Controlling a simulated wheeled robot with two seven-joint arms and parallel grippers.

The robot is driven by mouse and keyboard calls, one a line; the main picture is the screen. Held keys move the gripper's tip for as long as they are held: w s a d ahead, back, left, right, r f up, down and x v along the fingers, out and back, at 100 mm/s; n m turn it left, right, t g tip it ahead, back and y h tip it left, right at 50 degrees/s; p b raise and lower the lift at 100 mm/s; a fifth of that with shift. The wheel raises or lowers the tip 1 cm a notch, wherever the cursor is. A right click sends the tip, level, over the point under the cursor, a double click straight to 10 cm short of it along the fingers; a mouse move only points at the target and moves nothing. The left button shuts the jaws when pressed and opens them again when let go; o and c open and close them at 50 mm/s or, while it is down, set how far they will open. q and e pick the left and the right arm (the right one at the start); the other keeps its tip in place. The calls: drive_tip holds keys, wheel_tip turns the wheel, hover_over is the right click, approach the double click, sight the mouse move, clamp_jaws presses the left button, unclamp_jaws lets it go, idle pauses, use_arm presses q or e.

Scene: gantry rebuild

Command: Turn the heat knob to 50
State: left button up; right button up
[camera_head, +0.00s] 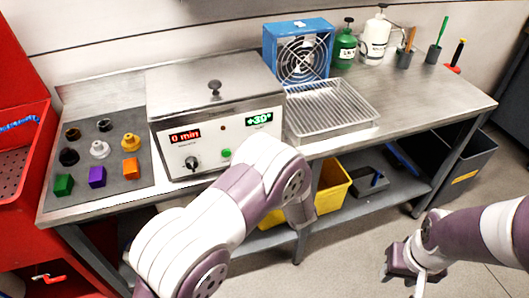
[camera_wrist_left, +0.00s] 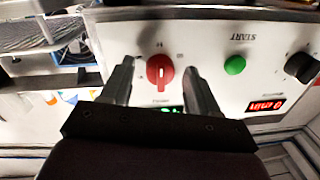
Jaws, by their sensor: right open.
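The steel bath unit (camera_head: 205,127) stands on the bench with a lid on top. Its green display (camera_head: 259,119) reads about +39° and its red display (camera_head: 185,136) reads 0 min. In the left wrist view, which is upside down, the red heat knob (camera_wrist_left: 160,73) sits on the white panel. My left gripper (camera_wrist_left: 159,66) is open, one finger on each side of the knob, with gaps visible at both sides. In the head view my left arm hides the knob and that gripper. My right gripper (camera_head: 403,273) is open and empty, low at the right over the floor.
A black knob (camera_head: 192,162) and green START button (camera_head: 226,153) share the panel; the button also shows in the left wrist view (camera_wrist_left: 235,65). A grey mat (camera_head: 100,180) with several coloured pieces lies left. A wire-rack tray (camera_head: 330,108) and blue fan (camera_head: 300,50) stand right.

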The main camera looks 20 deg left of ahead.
use_arm(q)
drive_tip(key=b+v, duration=0.1)
drive_tip(key=v, duration=1.1)
drive_tip(key=shift+s+d, duration=0.25)
drive_tip(key=shift+s, duration=0.05)
